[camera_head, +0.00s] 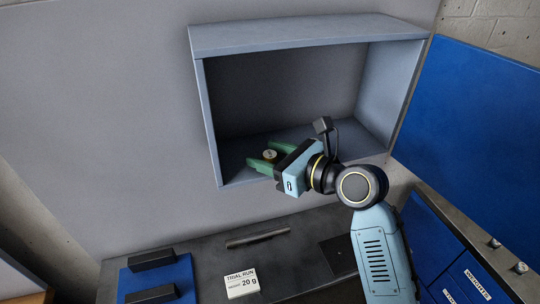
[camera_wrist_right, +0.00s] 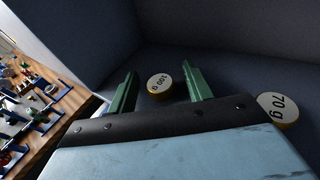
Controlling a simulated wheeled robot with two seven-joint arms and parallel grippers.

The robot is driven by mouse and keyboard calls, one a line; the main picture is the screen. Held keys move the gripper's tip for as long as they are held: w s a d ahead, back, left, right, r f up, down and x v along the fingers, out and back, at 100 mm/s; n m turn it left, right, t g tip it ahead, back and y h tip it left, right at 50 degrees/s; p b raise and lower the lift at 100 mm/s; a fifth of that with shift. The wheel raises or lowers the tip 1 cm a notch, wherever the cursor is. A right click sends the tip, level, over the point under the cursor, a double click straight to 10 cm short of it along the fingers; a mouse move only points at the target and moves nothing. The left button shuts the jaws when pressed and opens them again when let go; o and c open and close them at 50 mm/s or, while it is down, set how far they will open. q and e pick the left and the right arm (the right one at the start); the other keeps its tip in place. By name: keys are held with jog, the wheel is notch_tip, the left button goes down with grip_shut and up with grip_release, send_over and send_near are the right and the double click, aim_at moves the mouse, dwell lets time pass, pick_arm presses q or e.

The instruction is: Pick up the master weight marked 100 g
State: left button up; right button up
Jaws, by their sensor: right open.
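The master weight marked 100 g (camera_wrist_right: 160,84) is a small brass disc with a white label, standing on the floor of the grey wall cubby. It also shows in the head view (camera_head: 270,155). My right gripper (camera_head: 263,161) reaches into the cubby, its green fingers open. In the right wrist view the fingers (camera_wrist_right: 160,82) lie to either side of the weight, apart from it. A second brass weight, marked 70 g (camera_wrist_right: 278,108), stands to the right, outside the fingers and partly cut off by the gripper body. My left gripper is not in view.
The cubby's side wall (camera_head: 383,90) and top panel (camera_head: 300,36) enclose the right gripper. Below, the dark bench holds a card reading "TRIAL RUN 20 g" (camera_head: 242,284), a dark bar (camera_head: 257,239) and a blue fixture (camera_head: 180,277). Blue drawers (camera_head: 450,265) stand at right.

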jog(key=c, duration=1.1)
